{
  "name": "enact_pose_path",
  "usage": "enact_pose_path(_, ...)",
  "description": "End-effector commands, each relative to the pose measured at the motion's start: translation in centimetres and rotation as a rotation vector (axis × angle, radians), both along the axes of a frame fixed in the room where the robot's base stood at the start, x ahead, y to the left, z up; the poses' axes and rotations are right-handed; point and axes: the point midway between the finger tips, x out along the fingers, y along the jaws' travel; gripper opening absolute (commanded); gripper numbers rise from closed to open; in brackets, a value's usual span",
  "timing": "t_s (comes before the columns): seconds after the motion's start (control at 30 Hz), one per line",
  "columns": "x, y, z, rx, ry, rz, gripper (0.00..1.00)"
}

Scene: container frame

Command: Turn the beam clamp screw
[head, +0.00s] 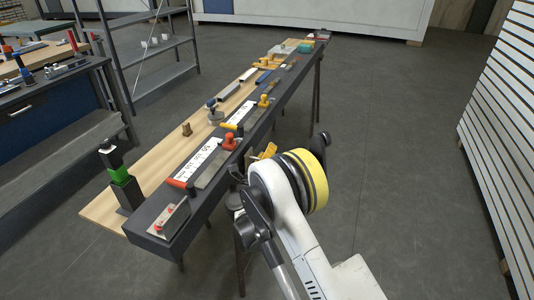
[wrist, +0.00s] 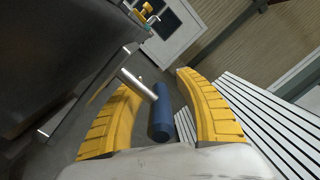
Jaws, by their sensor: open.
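The clamp screw shows in the wrist view as a bare silver rod (wrist: 138,84) meeting a dark blue cylindrical handle (wrist: 161,114). My gripper (wrist: 158,84) is open, with its two yellow ribbed fingers on either side of the handle. The handle stands in the gap, nearer the left finger; I cannot tell whether either finger touches it. In the head view my gripper (head: 264,152) is at the right side of the long dark beam (head: 212,203), mostly hidden behind my wrist. The screw is hidden there.
A workbench (head: 50,110) and grey shelves (head: 160,75) stand left. Floor is clear to the right, up to a slatted white wall (head: 505,110).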

Motion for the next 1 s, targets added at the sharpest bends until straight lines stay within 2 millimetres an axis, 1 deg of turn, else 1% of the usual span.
enact_pose_path(0.17,-0.5,0.2,-0.1,0.000,0.000,0.000,0.40)
enact_pose_path(0.27,-1.9,0.8,-0.2,0.001,-0.001,0.002,0.40)
enact_pose_path(0.5,-6.9,2.6,-0.7,0.000,0.001,0.004,0.40)
enact_pose_path(0.6,-8.8,3.2,-0.9,0.000,0.001,0.003,0.40)
enact_pose_path(0.7,-10.2,3.7,-1.0,0.000,0.001,0.003,0.40)
enact_pose_path(0.83,-11.1,4.0,-1.1,0.000,0.000,0.001,0.40)
enact_pose_path(1.0,-11.4,4.0,-1.1,0.000,0.000,0.000,0.40)
